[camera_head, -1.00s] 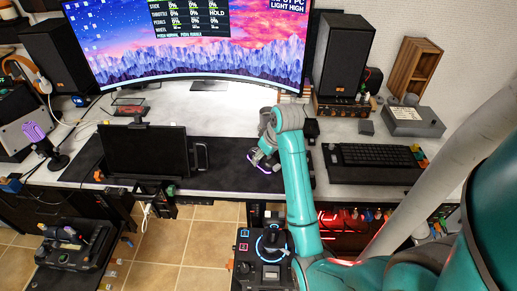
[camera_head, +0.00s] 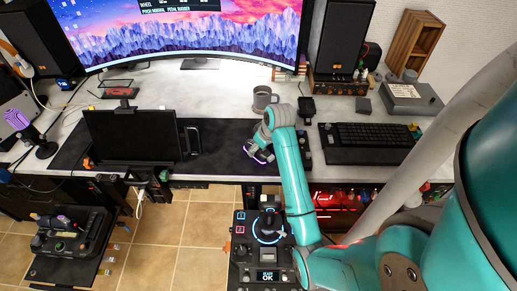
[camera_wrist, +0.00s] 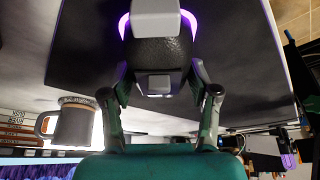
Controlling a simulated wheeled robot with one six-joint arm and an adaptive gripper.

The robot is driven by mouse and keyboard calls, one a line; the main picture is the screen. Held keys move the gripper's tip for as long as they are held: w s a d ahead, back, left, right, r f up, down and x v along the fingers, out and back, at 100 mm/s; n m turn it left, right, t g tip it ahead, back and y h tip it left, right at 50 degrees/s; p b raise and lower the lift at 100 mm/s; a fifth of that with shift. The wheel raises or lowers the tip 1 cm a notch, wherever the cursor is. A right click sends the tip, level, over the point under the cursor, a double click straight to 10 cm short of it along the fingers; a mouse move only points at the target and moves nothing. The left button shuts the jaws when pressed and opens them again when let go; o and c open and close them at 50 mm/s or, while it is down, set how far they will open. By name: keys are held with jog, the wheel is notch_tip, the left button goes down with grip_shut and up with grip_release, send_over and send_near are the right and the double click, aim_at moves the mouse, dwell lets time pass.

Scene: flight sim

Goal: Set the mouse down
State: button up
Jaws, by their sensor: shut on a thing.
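My gripper (camera_head: 259,153) is shut on the mouse, over the right part of the dark desk mat (camera_head: 222,152) near the desk's front edge. The mouse (camera_wrist: 157,52) is black and textured with a purple glowing rim. In the wrist view it sits between the two fingers of my gripper (camera_wrist: 160,85), with the mat (camera_wrist: 88,60) behind it. In the head view the mouse is mostly hidden by the gripper, and only a bit of purple glow shows. I cannot tell whether it touches the mat.
A grey mug (camera_head: 261,101) stands behind my gripper and also shows in the wrist view (camera_wrist: 74,124). A keyboard (camera_head: 370,136) lies to the right. A dark screen (camera_head: 131,137) stands to the left. A control console (camera_head: 266,250) is below.

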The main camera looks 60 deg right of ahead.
jog(key=shift+f, duration=0.45)
jog(key=shift+f, duration=0.1)
jog(key=o, duration=1.2)
